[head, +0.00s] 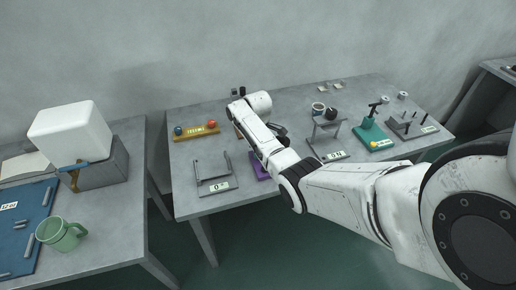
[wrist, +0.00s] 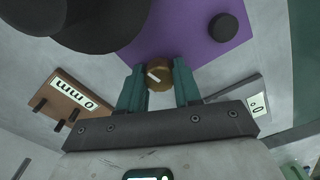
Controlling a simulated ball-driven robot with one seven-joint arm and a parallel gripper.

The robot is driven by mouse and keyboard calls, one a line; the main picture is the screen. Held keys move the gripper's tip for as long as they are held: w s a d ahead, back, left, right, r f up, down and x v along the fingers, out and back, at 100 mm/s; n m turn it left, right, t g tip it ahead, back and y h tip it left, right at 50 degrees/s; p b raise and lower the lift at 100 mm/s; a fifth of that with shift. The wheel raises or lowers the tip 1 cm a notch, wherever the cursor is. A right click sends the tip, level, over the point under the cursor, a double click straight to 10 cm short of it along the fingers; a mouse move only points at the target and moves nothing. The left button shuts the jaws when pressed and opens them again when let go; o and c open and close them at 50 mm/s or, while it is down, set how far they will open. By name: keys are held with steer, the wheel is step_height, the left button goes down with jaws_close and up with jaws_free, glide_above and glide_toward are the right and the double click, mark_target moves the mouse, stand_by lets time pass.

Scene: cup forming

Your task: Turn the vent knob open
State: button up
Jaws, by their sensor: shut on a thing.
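The vent knob (wrist: 157,74) is a small round brass-brown knob with a white pointer line, in the upper middle of the wrist view. The line slants from upper left to lower right. It is at the edge of a purple base plate (wrist: 188,28). My gripper (wrist: 159,77) has its two teal fingers on either side of the knob, closed on it. In the head view, a strip of the purple base (head: 259,167) shows beside my arm, which hides the knob and the fingertips.
In the wrist view, a black round piece (wrist: 223,27) and large dark round parts (wrist: 105,22) are close by. A brown board (wrist: 70,98) is at left. In the head view, a grey bracket (head: 212,188), a yellow stand (head: 196,131) and a green stand (head: 371,134) share the table.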

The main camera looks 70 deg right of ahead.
steer(key=shift+r+m, duration=0.1)
steer(key=shift+m, duration=1.1)
steer(key=o, duration=1)
steer(key=shift+o, duration=0.2)
step_height(320, 180, up, 11)
